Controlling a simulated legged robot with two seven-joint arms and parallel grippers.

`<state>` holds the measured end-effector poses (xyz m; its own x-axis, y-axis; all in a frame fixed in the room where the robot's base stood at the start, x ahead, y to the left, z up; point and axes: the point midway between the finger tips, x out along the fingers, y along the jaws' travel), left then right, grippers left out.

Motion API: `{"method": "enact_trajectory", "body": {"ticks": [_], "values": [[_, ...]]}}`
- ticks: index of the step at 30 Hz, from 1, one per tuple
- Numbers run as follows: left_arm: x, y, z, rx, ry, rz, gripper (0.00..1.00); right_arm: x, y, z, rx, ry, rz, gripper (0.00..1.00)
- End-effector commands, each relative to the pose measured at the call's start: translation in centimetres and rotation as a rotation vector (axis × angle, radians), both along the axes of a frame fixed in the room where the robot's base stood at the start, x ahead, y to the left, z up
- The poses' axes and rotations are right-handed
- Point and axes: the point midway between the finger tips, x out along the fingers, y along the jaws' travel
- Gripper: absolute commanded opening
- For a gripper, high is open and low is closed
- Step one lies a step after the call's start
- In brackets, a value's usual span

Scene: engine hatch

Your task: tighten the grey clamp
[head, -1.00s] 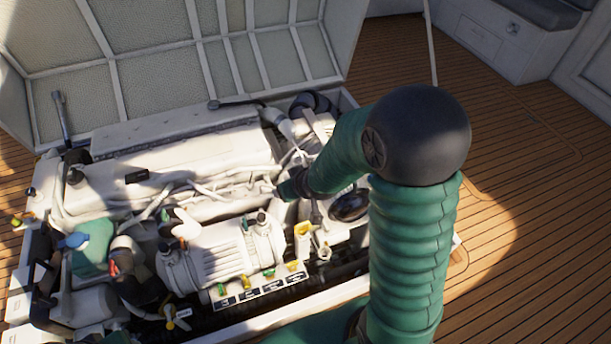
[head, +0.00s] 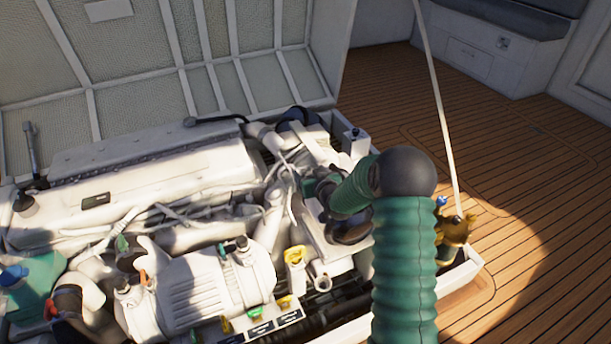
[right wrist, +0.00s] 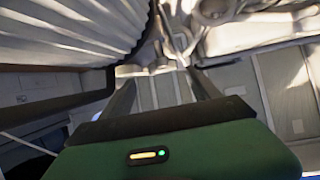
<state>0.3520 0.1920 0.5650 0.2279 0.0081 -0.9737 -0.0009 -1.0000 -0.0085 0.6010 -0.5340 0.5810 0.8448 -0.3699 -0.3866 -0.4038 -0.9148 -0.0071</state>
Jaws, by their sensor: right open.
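My right gripper (head: 312,182) is at the end of the green sleeved arm, over the right part of the white engine (head: 150,190). It is small and partly merged with dark engine parts in the head view. In the right wrist view its two dark fingers (right wrist: 160,82) stand apart, with nothing seen between them. A pale, narrow fitting (right wrist: 178,50) lies beyond the fingertips. A white ribbed part (right wrist: 70,30) fills the upper left there. I cannot pick out the grey clamp with certainty in either view. My left gripper is not in view.
The raised hatch lid (head: 240,60) stands behind the engine. A thin pale rod (head: 440,110) rises at the right, beside a yellow-brown fitting (head: 455,230). A black round part (head: 348,228) sits below my right forearm. Wooden deck (head: 530,170) lies open at the right.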

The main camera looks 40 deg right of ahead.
Motion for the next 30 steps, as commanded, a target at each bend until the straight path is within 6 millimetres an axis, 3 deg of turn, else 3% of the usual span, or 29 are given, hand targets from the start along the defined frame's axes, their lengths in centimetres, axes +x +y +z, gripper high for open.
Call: {"method": "enact_trajectory", "body": {"ticks": [1, 6, 17, 30], "values": [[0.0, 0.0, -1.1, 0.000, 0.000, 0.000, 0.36, 1.1, -0.4, -1.0, 0.000, -0.002, 0.001, 0.71], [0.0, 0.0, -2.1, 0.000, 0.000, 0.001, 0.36, 3.5, -1.3, -1.7, -0.003, -0.002, 0.001, 0.71], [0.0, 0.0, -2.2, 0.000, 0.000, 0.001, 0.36, 4.4, -1.9, -1.9, 0.000, 0.000, 0.000, 0.71], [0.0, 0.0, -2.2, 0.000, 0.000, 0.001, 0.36, 4.3, -1.8, -1.9, -0.001, -0.001, 0.000, 0.15]]}}
